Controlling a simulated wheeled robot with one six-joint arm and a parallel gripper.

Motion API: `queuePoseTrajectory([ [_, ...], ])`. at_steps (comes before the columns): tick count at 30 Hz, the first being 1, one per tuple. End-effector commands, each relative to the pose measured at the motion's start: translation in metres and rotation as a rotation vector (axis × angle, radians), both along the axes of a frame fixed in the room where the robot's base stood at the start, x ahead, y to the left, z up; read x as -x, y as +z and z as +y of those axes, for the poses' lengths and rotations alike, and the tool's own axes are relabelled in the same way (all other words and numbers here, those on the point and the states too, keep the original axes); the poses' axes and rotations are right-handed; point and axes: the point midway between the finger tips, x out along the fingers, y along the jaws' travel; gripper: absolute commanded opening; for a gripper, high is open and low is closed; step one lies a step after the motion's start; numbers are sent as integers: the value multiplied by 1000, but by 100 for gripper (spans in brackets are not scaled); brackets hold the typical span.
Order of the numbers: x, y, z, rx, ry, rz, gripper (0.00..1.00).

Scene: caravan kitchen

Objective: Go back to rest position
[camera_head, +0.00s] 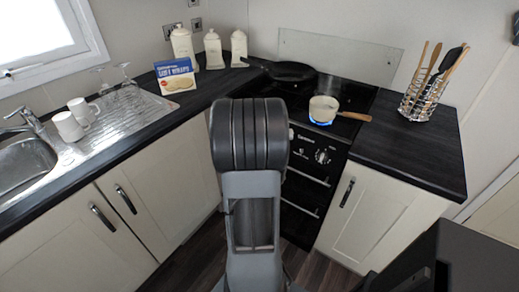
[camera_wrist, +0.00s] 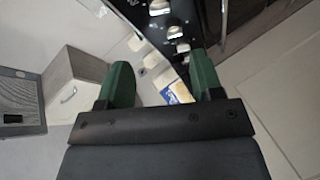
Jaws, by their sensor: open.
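My gripper (camera_wrist: 161,84) shows in the wrist view with its two green fingers wide apart and nothing held between them. A blue and white item (camera_wrist: 178,94) shows beyond the fingers, well away from them. In the head view my arm (camera_head: 250,160) stands in the middle of the picture, in front of the counter corner. The gripper itself is hidden or out of the head view.
A small cream saucepan (camera_head: 323,109) sits over a blue glow on the hob, beside a black frying pan (camera_head: 284,70). A utensil rack (camera_head: 424,100) stands right. A blue box (camera_head: 175,75), canisters (camera_head: 213,50), mugs (camera_head: 70,125) and sink (camera_head: 22,165) are left.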

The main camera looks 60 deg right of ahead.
Motion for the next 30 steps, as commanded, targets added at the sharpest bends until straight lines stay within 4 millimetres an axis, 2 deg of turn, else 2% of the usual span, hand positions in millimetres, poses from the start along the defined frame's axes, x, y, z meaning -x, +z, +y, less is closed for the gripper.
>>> queuePoseTrajectory([
  [12, 0, -1, 0, -17, -8, -24, 60],
  [14, 0, -8, 3, -77, -19, -54, 60],
  [17, 0, -33, 15, -275, -48, -104, 60],
  [18, 2, -46, 23, -380, -72, -121, 60],
  [20, 3, -58, 40, -540, -110, -148, 60],
  [23, -7, -56, 84, -796, -158, -162, 60],
  [26, -19, -36, 141, -1008, -199, -119, 60],
  [29, -22, -3, 203, -1154, -231, -22, 60],
  [30, -20, 14, 229, -1192, -237, 26, 60],
])
